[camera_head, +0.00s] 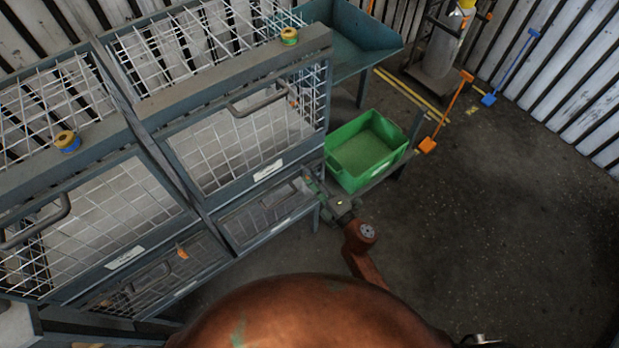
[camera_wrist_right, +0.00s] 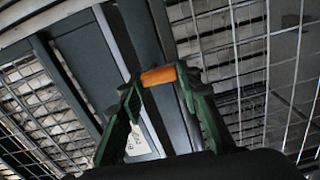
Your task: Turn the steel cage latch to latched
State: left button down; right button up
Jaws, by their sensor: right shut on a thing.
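The two wire-mesh cages have grey steel frames; the right cage (camera_head: 246,122) is the one my right gripper (camera_head: 316,188) is at, low by its front right corner. In the right wrist view the green fingers of my right gripper (camera_wrist_right: 158,84) are shut on an orange latch handle (camera_wrist_right: 160,75), which lies crosswise between the fingertips in front of a grey frame post (camera_wrist_right: 143,35). In the head view this handle is hidden by the gripper. Whether the latch is latched cannot be told. My left gripper is not in view.
The left cage (camera_head: 105,218) has a similar orange piece (camera_head: 182,252) on its lower panel. A green bin (camera_head: 365,150) stands close right of my right gripper.

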jog(key=shift+f+n, duration=0.1)
jog(key=shift+n, duration=0.2)
dwell(0.4)
jog(key=o, duration=1.2)
jog(key=shift+c, duration=0.2)
jog(key=v, duration=1.2)
